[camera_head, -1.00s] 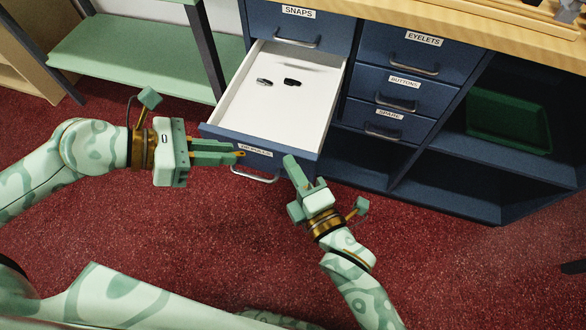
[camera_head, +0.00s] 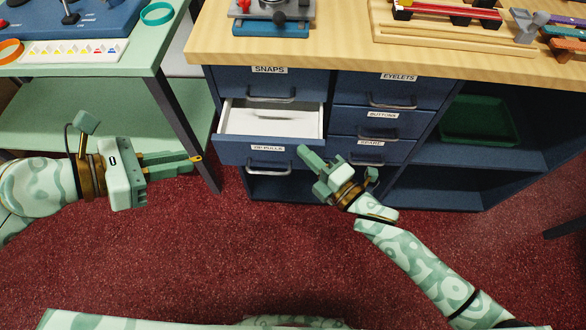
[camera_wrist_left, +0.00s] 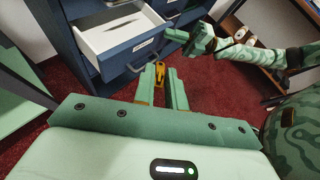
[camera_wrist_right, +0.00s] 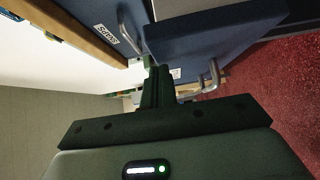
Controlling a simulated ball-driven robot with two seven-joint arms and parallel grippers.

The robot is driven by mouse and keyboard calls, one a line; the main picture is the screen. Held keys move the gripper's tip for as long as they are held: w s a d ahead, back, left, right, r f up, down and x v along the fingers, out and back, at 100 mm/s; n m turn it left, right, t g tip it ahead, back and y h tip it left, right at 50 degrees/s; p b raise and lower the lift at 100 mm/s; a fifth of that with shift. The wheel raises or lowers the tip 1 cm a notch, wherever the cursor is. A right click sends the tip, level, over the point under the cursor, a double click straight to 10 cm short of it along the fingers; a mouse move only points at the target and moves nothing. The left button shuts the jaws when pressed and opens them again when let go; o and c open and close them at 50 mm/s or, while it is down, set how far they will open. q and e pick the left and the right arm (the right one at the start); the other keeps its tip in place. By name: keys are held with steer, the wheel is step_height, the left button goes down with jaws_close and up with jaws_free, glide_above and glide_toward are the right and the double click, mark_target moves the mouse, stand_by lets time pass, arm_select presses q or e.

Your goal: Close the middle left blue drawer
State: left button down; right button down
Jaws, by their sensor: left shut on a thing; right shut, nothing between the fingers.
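The middle left blue drawer (camera_head: 232,151), below the one labelled SNAPS, is partly open; its white inside shows. It also shows open in the left wrist view (camera_wrist_left: 130,58). My right gripper (camera_head: 302,150) is shut and empty, its tips at the right part of the drawer front; contact looks likely but is hard to confirm. The right wrist view shows its closed fingers (camera_wrist_right: 157,72) beside the blue front. My left gripper (camera_head: 197,159) is shut on a small gold piece (camera_wrist_left: 160,72), probably a zip pull, left of the drawer and apart from it.
A wooden counter (camera_head: 330,50) tops the blue cabinet, with a tray of coloured things at right. A green shelf table (camera_head: 110,68) stands at left, its dark leg behind my left gripper. Other drawers on the right are shut. A green bin (camera_head: 480,120) sits in an open bay.

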mark_target(309, 130)
steer(key=w+b, duration=0.1)
steer(key=w, duration=0.6)
steer(key=shift+w, duration=0.1)
